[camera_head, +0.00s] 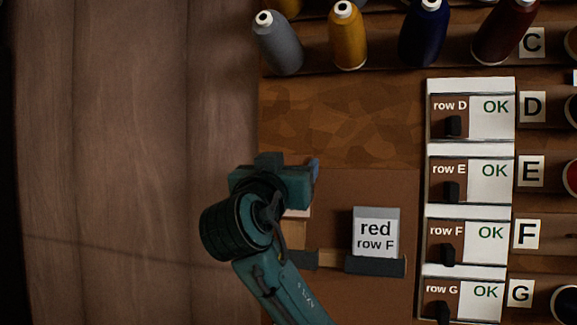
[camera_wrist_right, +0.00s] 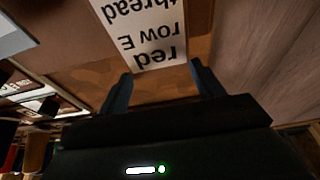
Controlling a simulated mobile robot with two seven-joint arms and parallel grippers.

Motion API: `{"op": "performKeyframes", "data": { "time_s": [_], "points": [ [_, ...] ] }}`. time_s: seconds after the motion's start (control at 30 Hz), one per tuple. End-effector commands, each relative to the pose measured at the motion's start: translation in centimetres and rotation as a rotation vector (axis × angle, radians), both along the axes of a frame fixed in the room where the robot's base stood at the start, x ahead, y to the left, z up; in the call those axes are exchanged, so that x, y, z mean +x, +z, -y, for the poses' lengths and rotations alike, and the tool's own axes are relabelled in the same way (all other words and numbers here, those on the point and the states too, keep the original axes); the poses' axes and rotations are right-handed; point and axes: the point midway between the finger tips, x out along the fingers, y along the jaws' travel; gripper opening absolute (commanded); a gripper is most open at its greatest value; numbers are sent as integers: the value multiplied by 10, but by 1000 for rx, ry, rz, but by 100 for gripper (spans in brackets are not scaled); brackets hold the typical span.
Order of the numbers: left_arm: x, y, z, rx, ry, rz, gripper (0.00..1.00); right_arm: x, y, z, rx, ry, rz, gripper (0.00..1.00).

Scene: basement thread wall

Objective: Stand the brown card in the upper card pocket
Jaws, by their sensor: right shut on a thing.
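My right gripper (camera_head: 298,186) is over the brown panel (camera_head: 340,190), left of the grey card. In the right wrist view its two fingers (camera_wrist_right: 162,90) stand either side of a card with a white label (camera_wrist_right: 150,30) reading "red row E thread"; it is shut on this card. The card's brown part is hard to tell from the brown behind it. A grey card (camera_head: 376,225) reading "red row F" stands in a dark pocket (camera_head: 375,266). I cannot tell which pocket is the upper one. My left gripper is out of view.
Thread cones, one grey (camera_head: 278,45) and one yellow (camera_head: 347,38), stand on a shelf above the panel. A white strip of row signs (camera_head: 470,145) marked "OK" runs down the right, beside letter tags. The wooden wall at left is clear.

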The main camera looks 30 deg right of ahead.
Motion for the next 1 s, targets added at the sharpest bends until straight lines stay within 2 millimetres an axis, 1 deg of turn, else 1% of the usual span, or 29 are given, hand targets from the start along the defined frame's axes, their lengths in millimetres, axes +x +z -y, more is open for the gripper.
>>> {"op": "performKeyframes", "data": {
  "time_s": [0.03,0.37,0.4,0.5,0.73,1.0],
  "points": [
    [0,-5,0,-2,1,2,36,0,-8,0,-1,-1,-1,56],
    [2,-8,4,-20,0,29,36,0,-42,0,-1,0,-1,56],
    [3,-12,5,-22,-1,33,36,0,-48,0,1,1,0,56],
    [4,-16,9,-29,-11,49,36,0,-58,0,3,1,0,56],
    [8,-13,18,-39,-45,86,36,0,-70,0,1,1,1,56],
    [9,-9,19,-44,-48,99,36,0,-73,0,1,0,1,56]
  ]
}}
